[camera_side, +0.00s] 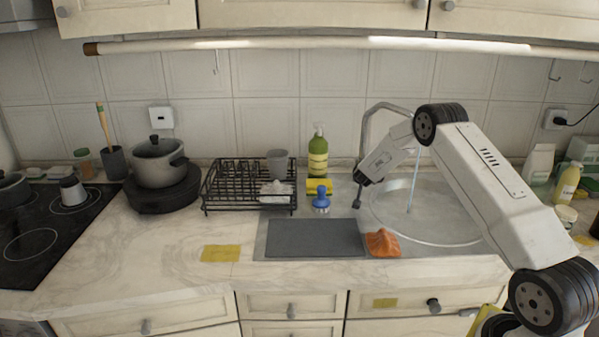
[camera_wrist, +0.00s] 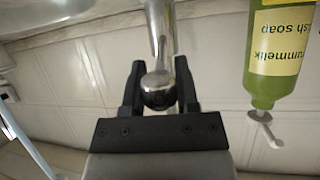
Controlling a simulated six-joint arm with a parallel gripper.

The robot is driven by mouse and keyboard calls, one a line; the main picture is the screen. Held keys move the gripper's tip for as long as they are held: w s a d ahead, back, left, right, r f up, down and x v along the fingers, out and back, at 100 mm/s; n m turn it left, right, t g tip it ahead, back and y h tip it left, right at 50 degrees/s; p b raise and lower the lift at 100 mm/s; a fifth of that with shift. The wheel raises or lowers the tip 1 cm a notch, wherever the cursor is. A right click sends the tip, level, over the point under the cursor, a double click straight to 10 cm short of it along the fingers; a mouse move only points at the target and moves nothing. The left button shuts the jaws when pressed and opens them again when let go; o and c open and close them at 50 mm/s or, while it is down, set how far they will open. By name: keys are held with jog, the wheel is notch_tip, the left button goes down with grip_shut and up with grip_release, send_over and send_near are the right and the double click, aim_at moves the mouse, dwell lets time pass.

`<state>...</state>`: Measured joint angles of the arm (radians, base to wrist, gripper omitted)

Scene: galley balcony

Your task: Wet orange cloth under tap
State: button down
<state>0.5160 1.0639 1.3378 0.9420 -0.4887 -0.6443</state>
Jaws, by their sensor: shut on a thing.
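The orange cloth (camera_side: 382,243) lies bunched at the sink's front edge, beside the dark drainboard mat. The chrome tap (camera_side: 366,122) arches at the back of the sink, partly hidden by my arm. A thin stream of water (camera_side: 413,183) falls into the round basin (camera_side: 455,240), away from the cloth. My gripper (camera_side: 358,188) is at the left side of the tap's foot. In the wrist view, my gripper (camera_wrist: 160,82) is shut on a rounded chrome part of the tap (camera_wrist: 158,92), which looks like its handle.
A green soap bottle (camera_side: 318,155) stands left of my gripper, with a yellow sponge (camera_side: 320,186) and blue brush (camera_side: 321,201) before it. A dish rack (camera_side: 225,187) stands further left. The dark mat (camera_side: 315,238) is bare. My arm spans the basin's right side.

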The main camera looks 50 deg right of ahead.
jog(key=shift+d+r+y, duration=0.1)
jog(key=shift+r+y, duration=0.1)
jog(key=shift+y, duration=0.1)
jog(key=c, duration=0.6)
grip_release()
jog(key=shift+c, duration=0.2)
jog(key=shift+r, duration=0.1)
jog(key=v, duration=0.7)
jog(key=shift+a+r, duration=0.15)
jog(key=shift+a, duration=0.25)
jog(key=shift+s, duration=0.15)
